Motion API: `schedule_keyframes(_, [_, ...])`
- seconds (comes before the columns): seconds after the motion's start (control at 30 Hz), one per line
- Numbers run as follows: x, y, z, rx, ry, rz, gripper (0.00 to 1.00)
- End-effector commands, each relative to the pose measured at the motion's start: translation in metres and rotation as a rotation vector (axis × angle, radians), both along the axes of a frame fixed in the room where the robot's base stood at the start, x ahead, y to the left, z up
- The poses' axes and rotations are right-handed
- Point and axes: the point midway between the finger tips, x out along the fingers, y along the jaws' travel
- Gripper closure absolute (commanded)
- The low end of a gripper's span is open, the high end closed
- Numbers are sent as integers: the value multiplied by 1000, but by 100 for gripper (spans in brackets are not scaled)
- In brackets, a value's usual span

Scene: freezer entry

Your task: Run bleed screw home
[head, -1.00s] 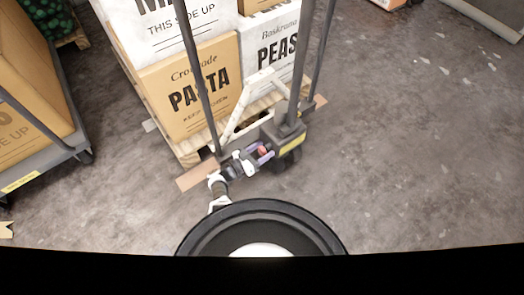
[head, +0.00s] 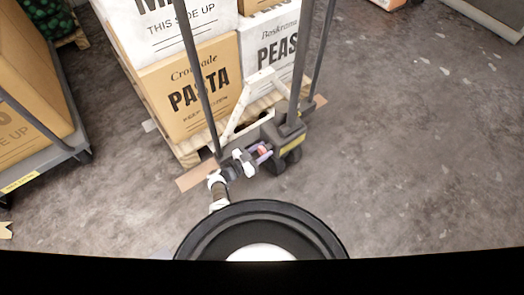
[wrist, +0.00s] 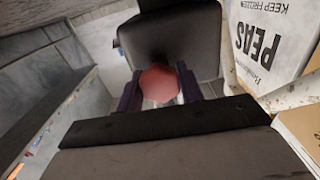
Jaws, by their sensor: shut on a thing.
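The bleed screw shows as a red rounded knob (wrist: 159,83) in the wrist view, against a dark grey housing. In the head view the red knob (head: 262,151) sits at the base of a pallet truck's dark pump unit (head: 287,131). My gripper (wrist: 158,92) has a purple finger on each side of the knob and is shut on it. In the head view my gripper (head: 258,154) reaches the pump unit from the lower left. The knob's shank and thread are hidden.
Stacked cartons (head: 190,88) stand on a wooden pallet (head: 190,148) behind the pump. The truck's upright bars (head: 201,80) rise close to my arm. A loaded cart (head: 38,150) stands at left. The floor (head: 420,150) at right is clear.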

Motion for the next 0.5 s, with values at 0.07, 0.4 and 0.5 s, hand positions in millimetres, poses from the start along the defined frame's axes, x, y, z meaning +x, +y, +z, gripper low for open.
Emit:
schedule_keyframes(0.07, [0, 0, -1, 4, -3, 0, 86])
schedule_keyframes(0.4, [0, 0, 0, 3, -3, 0, 43])
schedule_keyframes(0.5, [0, 0, 0, 3, -2, 0, 40])
